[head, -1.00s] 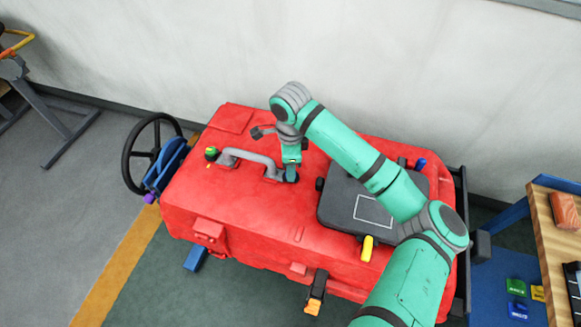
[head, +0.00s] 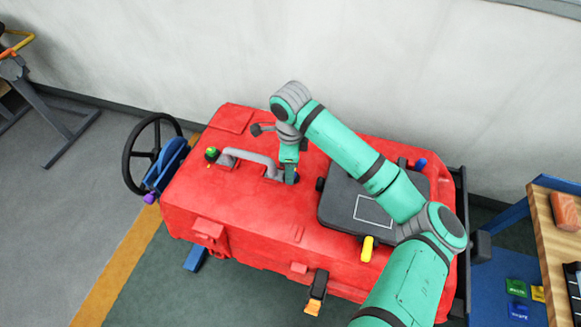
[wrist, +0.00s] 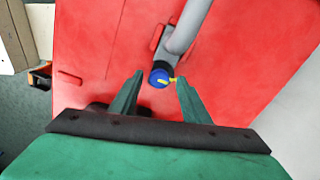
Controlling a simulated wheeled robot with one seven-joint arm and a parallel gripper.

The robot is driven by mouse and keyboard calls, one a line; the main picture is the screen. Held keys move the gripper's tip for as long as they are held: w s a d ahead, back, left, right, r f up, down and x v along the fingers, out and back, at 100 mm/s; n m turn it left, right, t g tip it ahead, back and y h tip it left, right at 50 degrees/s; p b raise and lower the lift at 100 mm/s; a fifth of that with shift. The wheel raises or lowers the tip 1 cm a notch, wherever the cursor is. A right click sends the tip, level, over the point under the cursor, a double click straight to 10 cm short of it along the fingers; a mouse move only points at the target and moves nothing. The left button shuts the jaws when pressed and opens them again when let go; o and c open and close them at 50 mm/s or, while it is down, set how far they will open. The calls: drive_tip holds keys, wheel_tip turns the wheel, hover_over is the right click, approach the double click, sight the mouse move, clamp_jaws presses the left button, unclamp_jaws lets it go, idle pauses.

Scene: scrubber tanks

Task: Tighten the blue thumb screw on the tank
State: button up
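The blue thumb screw (wrist: 158,79) sits on top of the red tank (head: 240,210), at the near end of the grey handle (head: 250,157). It has a yellow mark or tab on its right side in the wrist view. My gripper (head: 290,180) points down at this end of the handle. In the wrist view its two green fingers (wrist: 159,76) are apart, one on each side of the screw, with gaps visible. I cannot tell how far the tips are above it. In the head view my gripper mostly hides the screw.
A dark grey lid (head: 345,205) lies on the tank right of my gripper. A green knob (head: 211,153) stands left of the handle. A black steering wheel (head: 135,158) is at the tank's left end. A wooden-topped table (head: 548,220) stands at the right.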

wheel_tip(320, 180, up, 11)
idle(0.7)
drive_tip(key=shift+f, duration=0.25)
